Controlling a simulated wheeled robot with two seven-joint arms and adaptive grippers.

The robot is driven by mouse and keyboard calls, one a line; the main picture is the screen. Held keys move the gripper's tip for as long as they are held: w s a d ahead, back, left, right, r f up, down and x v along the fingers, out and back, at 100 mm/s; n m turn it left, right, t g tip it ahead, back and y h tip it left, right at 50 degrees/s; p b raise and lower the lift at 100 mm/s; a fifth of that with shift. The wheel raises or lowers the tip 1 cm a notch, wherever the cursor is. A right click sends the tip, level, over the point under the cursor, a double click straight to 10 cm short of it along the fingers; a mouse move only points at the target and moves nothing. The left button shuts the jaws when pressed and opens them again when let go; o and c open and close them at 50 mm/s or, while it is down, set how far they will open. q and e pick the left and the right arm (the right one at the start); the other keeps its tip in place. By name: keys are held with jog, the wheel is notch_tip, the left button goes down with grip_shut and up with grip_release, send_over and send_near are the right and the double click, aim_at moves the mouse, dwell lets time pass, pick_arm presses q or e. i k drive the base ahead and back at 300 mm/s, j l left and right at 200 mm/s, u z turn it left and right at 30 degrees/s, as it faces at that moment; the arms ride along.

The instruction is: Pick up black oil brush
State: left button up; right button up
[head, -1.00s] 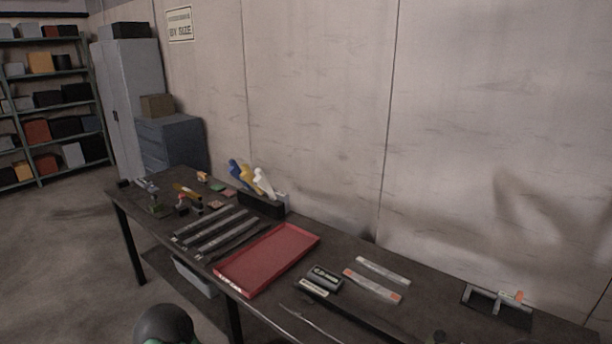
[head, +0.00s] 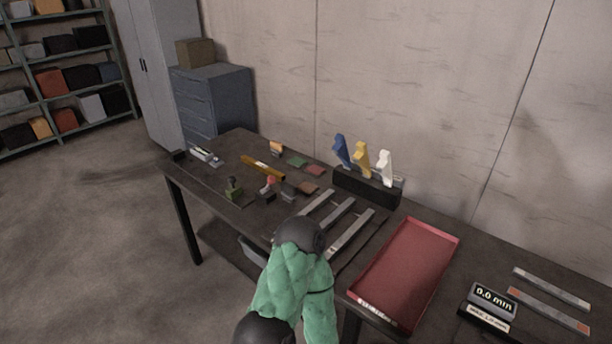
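Several small handled tools stand on the dark table's far left part. One is dark green (head: 233,188), one has a red top (head: 268,186), and one looks black or dark grey (head: 288,191). The dark one may be the black oil brush, but it is too small to be sure. A black holder (head: 366,189) at the back holds blue, yellow and white handled tools upright. One of my arms, green-sleeved with black joints, rises from the bottom centre and covers part of the table's front edge. Neither gripper shows.
A red tray (head: 405,272) lies right of several grey metal bars (head: 341,216). A gauge block reading 0.0 mm (head: 490,297) and flat strips (head: 550,309) lie further right. A yellow-brown bar (head: 262,167) and coloured pads (head: 314,170) lie behind the small tools.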

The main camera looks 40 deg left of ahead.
aim_at(289, 193)
jog(key=j+z, duration=0.15)
jog(key=j, duration=0.25)
jog(key=j+z, duration=0.15)
jog(key=j, duration=0.3)
jog(key=k+j+z, duration=0.15)
jog(key=j, duration=0.25)
jog(key=j+z, duration=0.15)
jog(key=j, duration=0.3)
jog(key=k+j+z, duration=0.15)
jog(key=j, duration=0.25)
jog(key=j+z, duration=0.15)
jog(key=j, duration=0.25)
jog(key=k+j+z, duration=0.15)
jog(key=j, duration=0.2)
